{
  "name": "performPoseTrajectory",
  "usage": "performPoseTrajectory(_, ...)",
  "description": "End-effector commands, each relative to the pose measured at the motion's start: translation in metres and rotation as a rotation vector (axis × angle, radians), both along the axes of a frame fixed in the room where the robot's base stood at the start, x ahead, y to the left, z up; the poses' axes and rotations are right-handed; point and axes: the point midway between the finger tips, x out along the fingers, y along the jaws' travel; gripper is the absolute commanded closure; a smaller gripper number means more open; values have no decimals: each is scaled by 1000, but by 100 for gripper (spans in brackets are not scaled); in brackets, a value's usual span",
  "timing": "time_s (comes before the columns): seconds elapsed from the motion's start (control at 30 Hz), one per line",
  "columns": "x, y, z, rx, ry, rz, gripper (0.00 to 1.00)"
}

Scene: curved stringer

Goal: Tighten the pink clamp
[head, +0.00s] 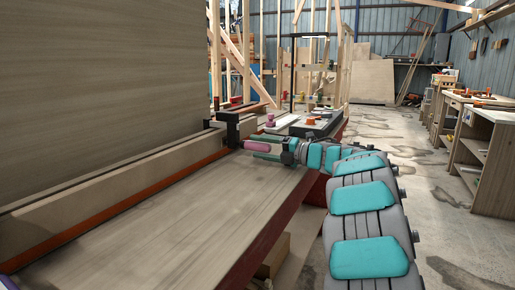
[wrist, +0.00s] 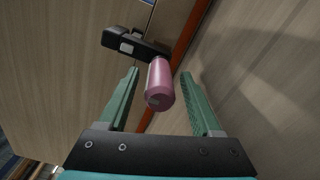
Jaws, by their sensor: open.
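The pink clamp has a pink cylindrical handle (head: 258,146) and a black jaw and bar (head: 232,128), set on the long wooden strip (head: 150,183) along the board. In the wrist view the pink handle (wrist: 160,84) points toward me, and the black clamp head (wrist: 134,44) is behind it. My gripper (wrist: 160,74) is open, with its green fingers on either side of the handle. In the head view my gripper (head: 257,147) reaches the handle from the right.
The workbench top (head: 170,230) is clear in front of the strip. A tall wooden panel (head: 100,80) stands behind it. A purple item (head: 6,283) shows at the bottom left corner. Small pink and orange items sit farther along the bench. Open floor (head: 410,170) lies to the right.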

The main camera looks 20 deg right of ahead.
Motion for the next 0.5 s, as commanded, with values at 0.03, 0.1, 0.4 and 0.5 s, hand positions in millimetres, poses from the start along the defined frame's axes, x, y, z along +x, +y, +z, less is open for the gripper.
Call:
performPoseTrajectory(0.03,-6,-6,-1,-1,-1,-3,34)
performPoseTrajectory(0.1,-16,-13,-1,0,-1,-3,34)
performPoseTrajectory(0.4,-48,-38,0,1,-1,-3,34)
performPoseTrajectory(0.5,-52,-41,0,2,-2,-1,34)
